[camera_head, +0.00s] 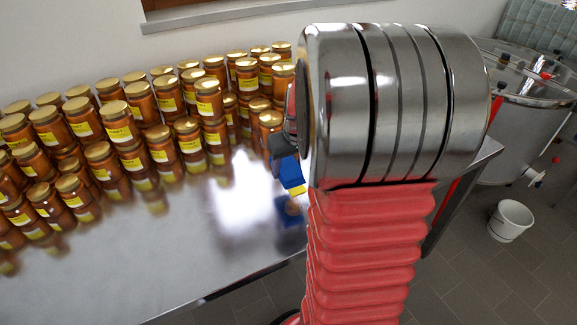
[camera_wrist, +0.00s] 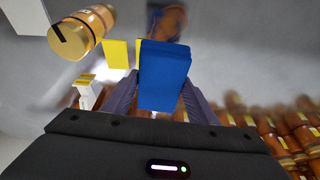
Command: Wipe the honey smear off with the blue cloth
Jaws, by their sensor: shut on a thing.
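The blue cloth (camera_wrist: 164,78) looks like a thick folded pad. My gripper (camera_wrist: 160,100) is shut on it, with a dark finger on either side. In the head view the cloth (camera_head: 288,173) hangs above the shiny steel table, with its blue reflection below; it appears apart from the table. A blurred amber-brown patch (camera_wrist: 170,22), seemingly the honey smear, lies beyond the cloth in the wrist view. It also shows as a small brown spot (camera_head: 292,208) within the cloth's reflection. My arm hides most of the gripper in the head view.
Many honey jars (camera_head: 120,130) stand in rows along the table (camera_head: 200,255). In the wrist view a jar (camera_wrist: 83,33), a yellow flat piece (camera_wrist: 116,54) and a small white object (camera_wrist: 88,94) are left of the cloth. A white bucket (camera_head: 510,221) stands on the floor.

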